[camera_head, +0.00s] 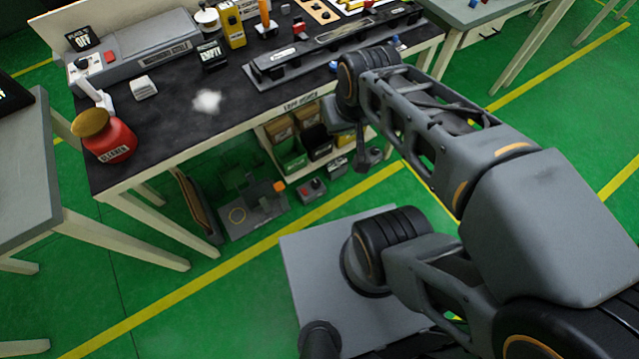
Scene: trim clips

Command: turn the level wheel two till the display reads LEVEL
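A long dark fixture with a rail (325,48) lies along the front right of the black bench top (215,125). A small blue knob (334,66) shows at its front edge, beside my arm; I cannot tell whether it is level wheel two. A black display (82,39) at the back left reads OFF in its large letters. A second black display (211,56) reads EMPTY. No display that I can read says LEVEL. My gripper (368,158) hangs in front of the bench, below its top and apart from the fixture. Its fingers are too small to judge.
A red cleaner bottle (108,138) stands at the bench's left front corner. A grey machine with a red button (140,58), a white block (143,87) and a yellow box (231,24) stand behind. Bins (290,155) sit under the bench.

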